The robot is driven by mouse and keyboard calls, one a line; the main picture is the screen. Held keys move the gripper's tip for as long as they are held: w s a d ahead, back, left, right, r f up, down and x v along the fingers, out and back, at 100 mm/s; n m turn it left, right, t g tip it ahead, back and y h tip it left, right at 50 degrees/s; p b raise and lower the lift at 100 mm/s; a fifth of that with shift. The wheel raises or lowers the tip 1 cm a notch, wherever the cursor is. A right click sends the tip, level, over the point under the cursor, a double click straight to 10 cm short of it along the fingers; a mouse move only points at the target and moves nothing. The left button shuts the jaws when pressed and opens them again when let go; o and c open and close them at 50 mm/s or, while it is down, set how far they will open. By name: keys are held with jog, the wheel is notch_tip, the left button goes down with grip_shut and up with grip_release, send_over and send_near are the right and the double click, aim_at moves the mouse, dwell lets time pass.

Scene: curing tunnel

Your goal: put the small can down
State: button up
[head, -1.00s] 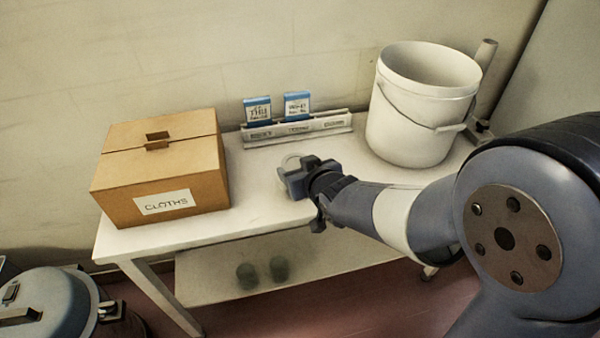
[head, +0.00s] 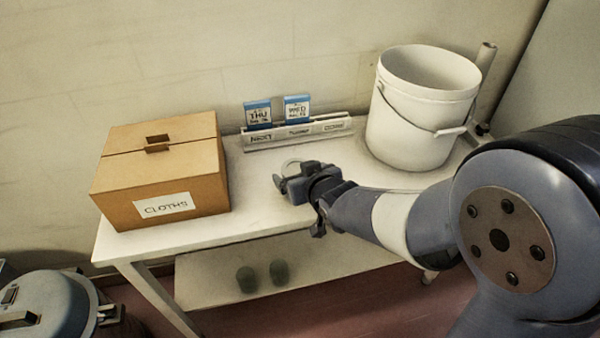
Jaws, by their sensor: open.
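The small can appears as a pale round top (head: 291,163) just behind my gripper, on or just above the white table (head: 250,215). Its lower part is hidden by my gripper, so I cannot tell whether it touches the table. My gripper (head: 281,183) is open, low over the middle of the table, in front of the can. I cannot tell whether a finger still touches the can.
A cardboard box marked CLOTHS (head: 160,175) stands at the left. A rail (head: 297,132) holding two blue-topped cards (head: 257,114) lies at the back. A white bucket (head: 415,125) stands at the right. Two dark cups (head: 247,279) sit on the lower shelf.

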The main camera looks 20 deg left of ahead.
jog(key=p+v, duration=0.2)
jog(key=v, duration=1)
